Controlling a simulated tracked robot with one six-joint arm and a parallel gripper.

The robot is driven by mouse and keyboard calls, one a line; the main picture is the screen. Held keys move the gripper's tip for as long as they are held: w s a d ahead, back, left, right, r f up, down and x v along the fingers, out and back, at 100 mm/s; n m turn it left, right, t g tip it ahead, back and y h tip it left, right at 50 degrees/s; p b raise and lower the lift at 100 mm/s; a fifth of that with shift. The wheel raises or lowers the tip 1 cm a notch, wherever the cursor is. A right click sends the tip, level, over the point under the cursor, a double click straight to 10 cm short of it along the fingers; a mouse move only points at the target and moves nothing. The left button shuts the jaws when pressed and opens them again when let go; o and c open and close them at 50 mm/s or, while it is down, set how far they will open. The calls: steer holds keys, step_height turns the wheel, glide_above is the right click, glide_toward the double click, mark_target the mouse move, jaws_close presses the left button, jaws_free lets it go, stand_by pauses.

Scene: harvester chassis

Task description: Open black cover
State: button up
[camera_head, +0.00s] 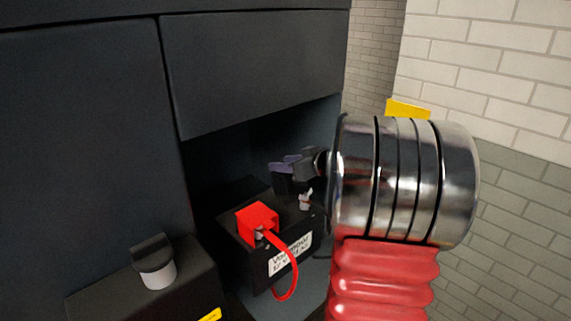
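The battery (240,235) is a black box with a white label (290,254) in a recess of the dark chassis. A red cover (257,216) sits on its near terminal, with a red cable looping down from it. A metal terminal (306,200) shows at its right rear. My gripper (290,164) is a small dark grey-purple shape just above and left of that terminal. A black piece (284,184), apparently the black cover, is right under the fingers and looks raised beside the terminal. Contact is unclear, and my shiny wrist hides part of the gripper.
A dark panel (255,75) overhangs the recess. A black box with a grey knob (157,270) stands at lower left. A yellow object (408,108) shows behind my wrist. A brick wall (500,90) stands to the right, with open room before it.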

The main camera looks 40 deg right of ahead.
steer(key=shift+c, duration=0.7)
jaws_close()
steer(key=shift+f+v, duration=0.25)
steer(key=shift+v, duration=0.8)
steer(key=shift+o, duration=0.7)
jaws_free()
steer(key=shift+s+f, duration=0.15)
steer(key=shift+r, duration=0.2)
